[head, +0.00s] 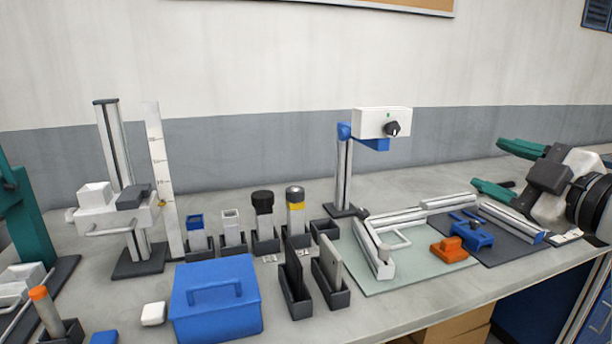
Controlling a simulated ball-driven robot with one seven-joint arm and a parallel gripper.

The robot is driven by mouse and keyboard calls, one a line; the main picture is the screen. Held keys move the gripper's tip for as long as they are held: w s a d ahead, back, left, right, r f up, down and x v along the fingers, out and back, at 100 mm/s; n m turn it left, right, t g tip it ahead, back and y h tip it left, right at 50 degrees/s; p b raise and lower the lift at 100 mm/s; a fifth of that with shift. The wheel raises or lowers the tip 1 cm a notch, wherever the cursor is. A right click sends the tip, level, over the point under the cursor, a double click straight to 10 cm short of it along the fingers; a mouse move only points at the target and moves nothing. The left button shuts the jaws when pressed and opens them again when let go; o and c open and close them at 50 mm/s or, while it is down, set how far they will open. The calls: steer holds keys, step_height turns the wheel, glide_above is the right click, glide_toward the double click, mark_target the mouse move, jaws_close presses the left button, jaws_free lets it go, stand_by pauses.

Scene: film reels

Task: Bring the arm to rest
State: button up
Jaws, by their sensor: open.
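My gripper (488,164) is at the right side of the head view, at the end of my white and black arm. Its two green fingers point left and stand wide apart, with nothing between them. It appears above or beyond the right end of the bench, close in the picture to the dark mat (520,252); its exact height above the bench I cannot tell. Most of my arm is cut off by the right edge.
The grey bench (420,310) carries a blue lidded box (215,308), dark holders with upright pieces (234,232), a white measuring stand (125,200), a post with a white dial box (380,122), rails, an orange block (448,250) and a blue clamp (472,235). Bare bench lies front centre.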

steer(key=s+a+f+m+g+h+p, duration=0.1)
steer(key=s+f+m+g+h+p, duration=0.25)
steer(key=f, duration=1.05)
steer(key=s+a+f+m+g+p, duration=0.2)
steer(key=s+f+m+g, duration=0.3)
steer(key=f, duration=0.8)
steer(key=s+f+m+g+p, duration=0.1)
steer(key=s+f+m+g, duration=0.1)
steer(key=s+f, duration=0.3)
steer(key=s+d+f+m+g+h+p, duration=0.1)
steer(key=s+f, duration=0.4)
steer(key=s, duration=0.8)
steer(key=s+d+f+m+g+h+p, duration=0.1)
steer(key=s+f+m+g+p, duration=0.1)
steer(key=s, duration=0.7)
step_height(320, 180, down, 4)
steer(key=m+g, duration=0.1)
steer(key=g, duration=0.1)
steer(key=shift+s+r+m+g, duration=0.15)
steer(key=shift+s+m+g, duration=0.2)
steer(key=shift+s, duration=0.05)
